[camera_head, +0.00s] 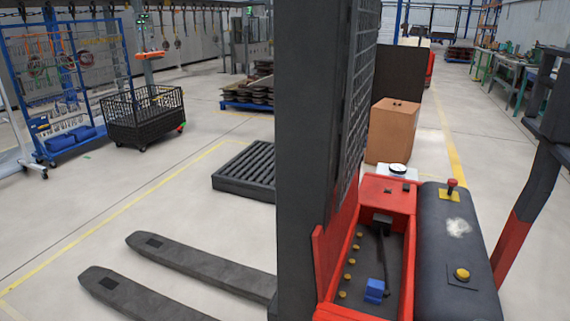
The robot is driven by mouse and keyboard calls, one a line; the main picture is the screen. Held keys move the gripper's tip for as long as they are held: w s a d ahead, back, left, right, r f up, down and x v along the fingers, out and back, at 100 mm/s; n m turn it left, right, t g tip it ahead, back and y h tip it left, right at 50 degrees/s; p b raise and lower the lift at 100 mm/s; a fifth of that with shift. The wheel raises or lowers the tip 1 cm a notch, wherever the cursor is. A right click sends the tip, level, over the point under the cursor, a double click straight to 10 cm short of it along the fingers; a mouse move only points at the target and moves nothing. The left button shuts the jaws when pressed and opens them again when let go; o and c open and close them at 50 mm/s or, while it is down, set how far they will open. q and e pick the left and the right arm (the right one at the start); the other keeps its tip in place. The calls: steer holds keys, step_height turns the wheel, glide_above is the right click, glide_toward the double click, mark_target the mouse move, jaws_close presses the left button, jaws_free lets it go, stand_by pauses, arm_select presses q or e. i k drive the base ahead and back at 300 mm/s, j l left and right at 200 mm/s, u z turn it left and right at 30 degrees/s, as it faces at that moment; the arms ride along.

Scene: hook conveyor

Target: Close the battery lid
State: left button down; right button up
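A red and dark grey forklift-type truck (335,270) stands close in front, its tall dark mast (303,130) rising through the middle of the view. On its right is an open red-rimmed battery compartment (407,270), with a row of yellow caps (349,262), a black cable (383,250) and a blue connector (374,291) inside. Beside it is a dark padded panel (438,245) with a red knob (452,184), a yellow button (462,274) and a pale worn patch. I cannot tell whether this panel is the battery lid. Neither gripper shows.
Two dark forks (195,266) extend left over the floor. A black roller platform (248,172), a black mesh cart (143,115) and a blue rack (70,85) stand farther left. A cardboard box (392,132) stands behind the compartment. A dark and red post (530,200) rises at right.

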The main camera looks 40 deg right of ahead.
mark_target(325, 249)
steer(key=i+j+z, duration=0.2)
steer(key=z, duration=0.2)
steer(key=i+j+z, duration=0.2)
steer(key=z, duration=0.2)
steer(key=i+j+z, duration=0.15)
steer(key=j+z, duration=0.25)
steer(key=i+j+z, duration=0.1)
steer(key=j+z, duration=0.3)
steer(key=i+j+z, duration=0.15)
steer(key=j+z, duration=0.35)
steer(key=i+j+z, duration=0.15)
steer(key=j+z, duration=0.8)
